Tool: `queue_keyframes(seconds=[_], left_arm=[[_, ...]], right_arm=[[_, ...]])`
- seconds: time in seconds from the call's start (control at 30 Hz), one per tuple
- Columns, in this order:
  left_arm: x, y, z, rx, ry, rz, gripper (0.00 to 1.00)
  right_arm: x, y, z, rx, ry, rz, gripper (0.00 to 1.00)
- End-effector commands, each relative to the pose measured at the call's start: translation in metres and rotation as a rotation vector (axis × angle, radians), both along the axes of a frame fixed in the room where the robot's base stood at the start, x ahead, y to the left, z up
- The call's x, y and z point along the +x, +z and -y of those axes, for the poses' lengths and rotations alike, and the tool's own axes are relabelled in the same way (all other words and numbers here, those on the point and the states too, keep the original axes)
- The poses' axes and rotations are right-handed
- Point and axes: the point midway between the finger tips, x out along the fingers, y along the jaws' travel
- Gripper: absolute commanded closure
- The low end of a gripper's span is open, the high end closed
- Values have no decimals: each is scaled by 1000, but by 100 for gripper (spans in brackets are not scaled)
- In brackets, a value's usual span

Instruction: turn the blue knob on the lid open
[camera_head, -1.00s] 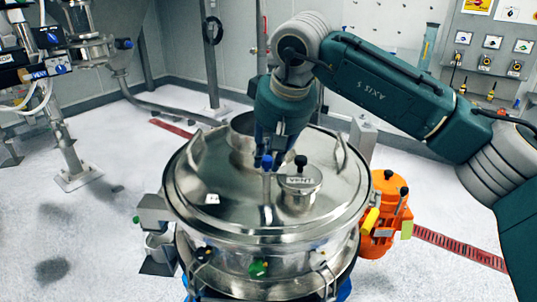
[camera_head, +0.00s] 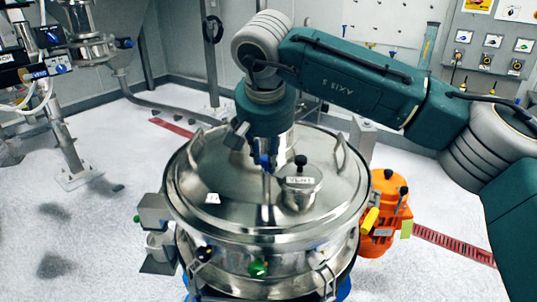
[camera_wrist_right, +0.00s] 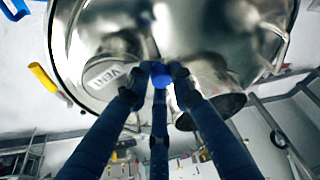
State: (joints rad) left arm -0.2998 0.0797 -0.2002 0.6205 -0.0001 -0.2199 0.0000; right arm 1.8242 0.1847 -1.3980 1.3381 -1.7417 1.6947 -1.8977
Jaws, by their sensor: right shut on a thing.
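The blue knob (camera_wrist_right: 160,76) sits on the round steel lid (camera_head: 235,205) of the sifter, between the fingertips of my right gripper (camera_wrist_right: 158,72) in the right wrist view. My right gripper is shut on the knob. In the head view the right gripper (camera_head: 264,158) points down at the lid's middle, and its fingers hide most of the knob. A vent cap (camera_head: 300,182) with a black knob stands just right of the gripper. My left gripper is in neither view.
A short steel spout (camera_wrist_right: 210,88) rises from the lid beside the gripper. Lid handles (camera_head: 341,151) stand near the rim. An orange motor (camera_head: 388,212) stands right of the sifter. Pipes and valves (camera_head: 60,66) are at the left. The pale floor at lower left is clear.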

Motion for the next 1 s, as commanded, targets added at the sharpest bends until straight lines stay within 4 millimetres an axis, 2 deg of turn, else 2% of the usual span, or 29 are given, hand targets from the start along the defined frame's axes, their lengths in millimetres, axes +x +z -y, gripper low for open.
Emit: queue_keyframes(seconds=[0.03,0.37,1.0], left_arm=[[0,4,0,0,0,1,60],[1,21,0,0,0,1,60],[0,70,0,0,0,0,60]], right_arm=[[3,9,-2,6,-44,18,100],[4,11,-4,8,-360,17,100],[7,11,-4,9,-915,15,100]])
